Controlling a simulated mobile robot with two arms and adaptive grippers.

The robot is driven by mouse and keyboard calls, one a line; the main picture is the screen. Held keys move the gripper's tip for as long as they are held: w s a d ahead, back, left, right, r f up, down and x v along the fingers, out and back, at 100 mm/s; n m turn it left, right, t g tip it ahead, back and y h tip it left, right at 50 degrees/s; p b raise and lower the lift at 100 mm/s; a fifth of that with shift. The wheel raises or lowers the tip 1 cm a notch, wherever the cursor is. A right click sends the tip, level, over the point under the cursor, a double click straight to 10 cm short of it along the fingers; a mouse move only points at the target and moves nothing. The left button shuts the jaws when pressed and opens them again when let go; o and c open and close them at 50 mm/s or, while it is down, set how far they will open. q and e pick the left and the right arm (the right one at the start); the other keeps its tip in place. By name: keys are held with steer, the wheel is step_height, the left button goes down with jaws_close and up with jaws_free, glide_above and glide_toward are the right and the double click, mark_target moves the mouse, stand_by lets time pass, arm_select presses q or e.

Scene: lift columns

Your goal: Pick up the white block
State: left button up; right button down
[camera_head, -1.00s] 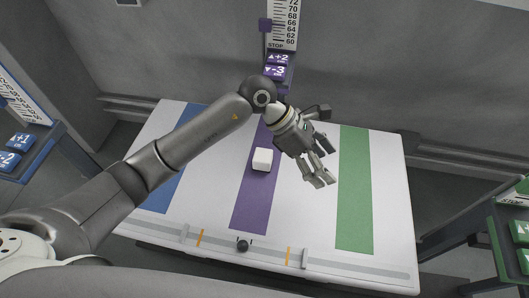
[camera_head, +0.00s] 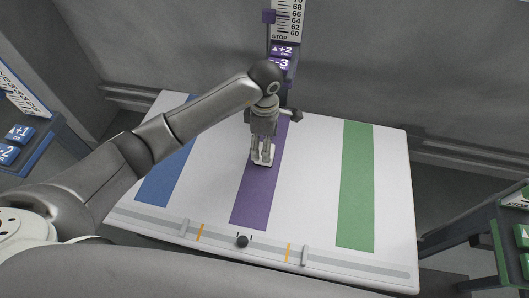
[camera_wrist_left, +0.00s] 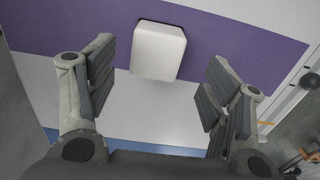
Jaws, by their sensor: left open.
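The white block (camera_wrist_left: 158,50) sits on the purple stripe (camera_wrist_left: 215,38) of the white table. In the left wrist view it lies ahead of the fingertips, between their lines, with a finger on each side and apart from both. In the head view the block (camera_head: 267,147) is mostly hidden behind my left gripper (camera_head: 262,160), which points down over the purple stripe. The left gripper (camera_wrist_left: 163,80) is open and empty. My right gripper is not in view.
The table (camera_head: 315,190) also has a blue stripe (camera_head: 165,180) and a green stripe (camera_head: 356,190). A rail with a dark knob (camera_head: 242,241) runs along its front edge. A purple column with buttons (camera_head: 283,55) stands behind. Blue and green stands flank the table.

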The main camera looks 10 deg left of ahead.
mark_target(260, 163)
arm_select(q)
step_height(260, 163, down, 4)
steer(key=shift+w+f, duration=0.1)
steer(key=shift+f, duration=0.15)
steer(key=shift+c, duration=0.2)
jaws_close()
steer(key=shift+w+r, duration=0.15)
